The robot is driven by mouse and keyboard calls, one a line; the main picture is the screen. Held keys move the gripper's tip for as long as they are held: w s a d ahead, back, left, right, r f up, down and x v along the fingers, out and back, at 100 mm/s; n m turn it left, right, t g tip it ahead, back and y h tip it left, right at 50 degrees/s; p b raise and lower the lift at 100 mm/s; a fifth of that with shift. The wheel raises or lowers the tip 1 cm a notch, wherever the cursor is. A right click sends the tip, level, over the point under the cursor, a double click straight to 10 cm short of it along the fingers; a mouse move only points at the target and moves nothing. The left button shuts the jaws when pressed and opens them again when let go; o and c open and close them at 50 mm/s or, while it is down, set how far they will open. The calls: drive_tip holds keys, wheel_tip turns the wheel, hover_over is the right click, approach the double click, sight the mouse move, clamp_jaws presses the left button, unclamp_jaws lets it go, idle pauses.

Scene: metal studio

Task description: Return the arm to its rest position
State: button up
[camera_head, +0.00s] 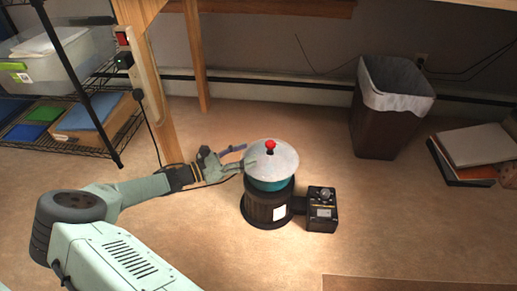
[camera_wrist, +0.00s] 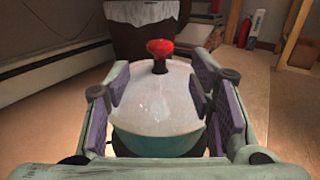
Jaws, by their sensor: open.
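My gripper (camera_head: 238,158) reaches in from the left in the head view, beside a lidded pot. In the wrist view my gripper (camera_wrist: 160,103) is open, with one purple-padded finger on each side of the pot. The pot has a pale domed lid (camera_head: 274,160) with a red knob (camera_head: 270,144) and a teal body (camera_head: 270,184). In the wrist view the lid (camera_wrist: 158,98) and red knob (camera_wrist: 160,48) lie between and beyond the fingers. The pot stands on a dark round base (camera_head: 262,208). I cannot tell whether a finger touches the pot.
A black control box (camera_head: 321,212) adjoins the base on the right. A wooden post (camera_head: 160,115) rises behind my arm. A wire shelf (camera_head: 92,95) stands at the left. A lined bin (camera_head: 385,125) and books (camera_head: 475,150) are at the right. The front floor is mostly clear.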

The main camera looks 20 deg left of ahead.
drive_tip(key=shift+v, duration=1.1)
drive_tip(key=shift+w, duration=0.1)
